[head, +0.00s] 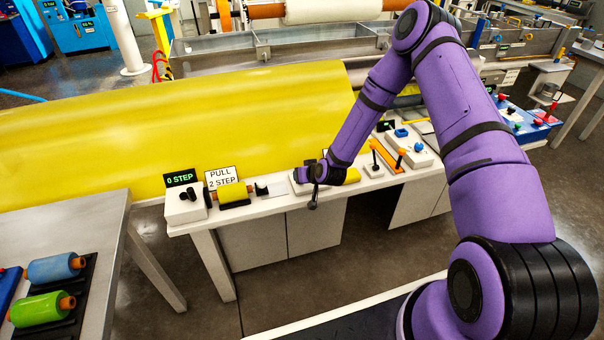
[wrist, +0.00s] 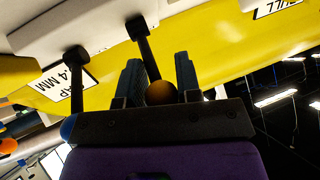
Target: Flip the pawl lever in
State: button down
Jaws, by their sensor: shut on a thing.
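My gripper (head: 314,182) is at the front edge of the white control bench, low over a control block there. In the wrist view my gripper (wrist: 160,80) has its two dark fingers on either side of a black lever (wrist: 144,45), whose brown-orange round knob (wrist: 160,93) sits between them. No label on this lever can be read, so I cannot confirm by name that it is the pawl lever. My arm and wrist hide most of it in the head view. A second black lever (wrist: 77,68) with a blue knob (wrist: 68,128) stands to the left, outside the fingers.
A black display reading 0 STEP (head: 181,178) and a sign reading PULL 2 STEP (head: 221,178) stand left on the bench. Other levers (head: 399,157) stand right of my gripper. A large yellow sheet (head: 180,115) lies behind. Floor is clear in front.

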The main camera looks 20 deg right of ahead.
jog(key=shift+s+a, duration=0.1)
jog(key=shift+a, duration=0.25)
jog(key=c, duration=0.9)
grip_release()
jog(key=shift+o, duration=0.2)
jog(key=shift+d, duration=0.1)
jog(key=shift+s+d+r, duration=0.2)
jog(key=shift+s+r, duration=0.1)
jog(key=shift+s, duration=0.05)
jog(key=v, duration=0.9)
jog(key=shift+s, duration=0.4)
jog(key=shift+r, duration=0.1)
